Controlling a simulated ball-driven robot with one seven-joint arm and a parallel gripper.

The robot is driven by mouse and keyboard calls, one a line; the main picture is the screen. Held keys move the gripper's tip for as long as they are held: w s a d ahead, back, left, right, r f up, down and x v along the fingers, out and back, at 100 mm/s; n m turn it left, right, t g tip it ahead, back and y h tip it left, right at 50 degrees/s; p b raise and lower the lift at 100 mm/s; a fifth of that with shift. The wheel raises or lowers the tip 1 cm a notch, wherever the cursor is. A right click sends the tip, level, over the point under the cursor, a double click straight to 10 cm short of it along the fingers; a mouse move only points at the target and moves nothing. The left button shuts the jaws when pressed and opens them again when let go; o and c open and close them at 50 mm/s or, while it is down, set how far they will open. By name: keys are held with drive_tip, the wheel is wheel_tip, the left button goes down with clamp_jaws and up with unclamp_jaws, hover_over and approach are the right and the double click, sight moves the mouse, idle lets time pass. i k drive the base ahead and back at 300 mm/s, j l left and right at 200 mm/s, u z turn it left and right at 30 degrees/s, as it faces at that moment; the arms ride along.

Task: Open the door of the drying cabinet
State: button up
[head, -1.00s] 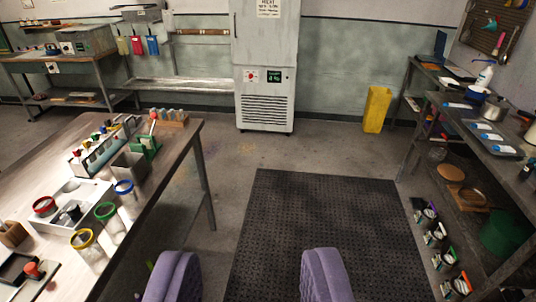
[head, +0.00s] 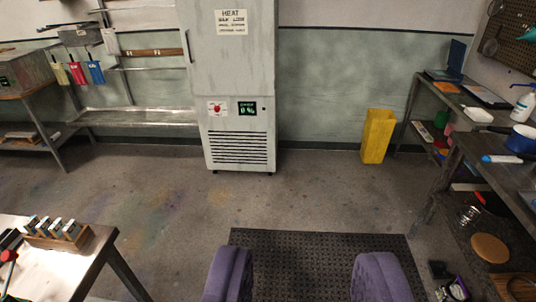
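The drying cabinet (head: 232,70) is a tall pale grey unit against the back wall, left of centre. Its top is out of the frame. A dark vertical handle (head: 188,32) runs along the left edge of its door, which looks shut. A heat notice (head: 231,22), a red button (head: 217,108), a green-lit display (head: 247,109) and a vent grille (head: 239,147) are on its front. My gripper (head: 308,275) shows at the bottom edge as two purple fingers, wide apart with nothing between them. It is well short of the cabinet.
Metal shelving (head: 135,117) adjoins the cabinet's left side. A yellow bin (head: 378,136) stands to its right. Benches line the right side. The floor before the cabinet is clear, with a black mat (head: 320,245) nearer.

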sight(229, 49)
drive_tip(key=i+u, duration=0.15)
drive_tip(key=i, duration=1.2)
drive_tip(key=i+l+u, duration=0.1)
drive_tip(key=i, duration=1.25)
drive_tip(key=i+u, duration=0.5)
drive_tip(key=i, duration=0.3)
drive_tip(key=i+l+u, duration=0.2)
drive_tip(key=i+u, duration=0.25)
drive_tip(key=i, duration=0.35)
drive_tip(key=i+j, duration=0.15)
drive_tip(key=i, duration=0.4)
drive_tip(key=i+j, duration=0.2)
drive_tip(key=i, duration=0.35)
drive_tip(key=l+z, duration=0.05)
